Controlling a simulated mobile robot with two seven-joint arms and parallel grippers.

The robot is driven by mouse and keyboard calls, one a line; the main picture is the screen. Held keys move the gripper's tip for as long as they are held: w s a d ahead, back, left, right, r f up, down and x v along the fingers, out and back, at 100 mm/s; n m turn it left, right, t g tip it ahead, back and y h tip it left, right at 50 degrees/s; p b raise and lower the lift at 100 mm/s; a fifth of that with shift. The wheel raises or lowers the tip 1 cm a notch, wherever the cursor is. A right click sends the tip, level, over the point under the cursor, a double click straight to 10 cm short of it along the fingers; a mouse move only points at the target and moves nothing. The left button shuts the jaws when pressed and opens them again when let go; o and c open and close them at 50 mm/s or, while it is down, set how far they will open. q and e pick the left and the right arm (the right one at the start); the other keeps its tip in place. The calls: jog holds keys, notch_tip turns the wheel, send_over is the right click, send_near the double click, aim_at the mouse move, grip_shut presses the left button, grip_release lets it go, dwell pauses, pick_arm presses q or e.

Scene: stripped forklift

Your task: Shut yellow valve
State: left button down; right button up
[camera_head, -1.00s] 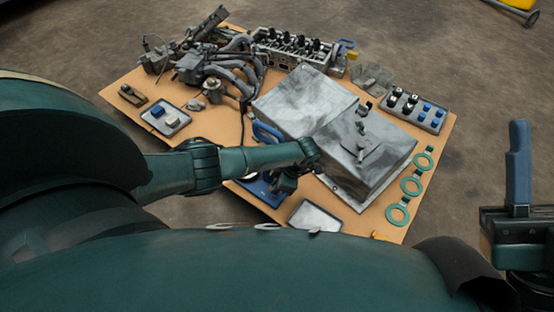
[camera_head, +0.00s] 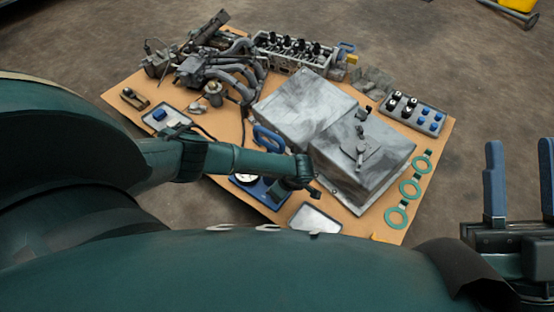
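I cannot make out a yellow valve for certain. My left arm reaches in from the left over the table and ends beside the grey metal box (camera_head: 378,165). Its dark end (camera_head: 312,188) is small, and the state of its fingers is not visible.
The table (camera_head: 228,128) holds engine parts (camera_head: 205,68), a cylinder head (camera_head: 292,50), a tray of black and blue pieces (camera_head: 432,119), green rings (camera_head: 410,188), a blue-handled device (camera_head: 267,137) and an empty tray (camera_head: 314,219). A yellow object (camera_head: 518,5) lies on the floor.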

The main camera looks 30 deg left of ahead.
dwell(0.3)
pick_arm(q)
jog(key=c, duration=1.5)
grip_release()
pick_arm(e)
jog(key=shift+s, duration=0.1)
jog(key=shift+r, duration=0.1)
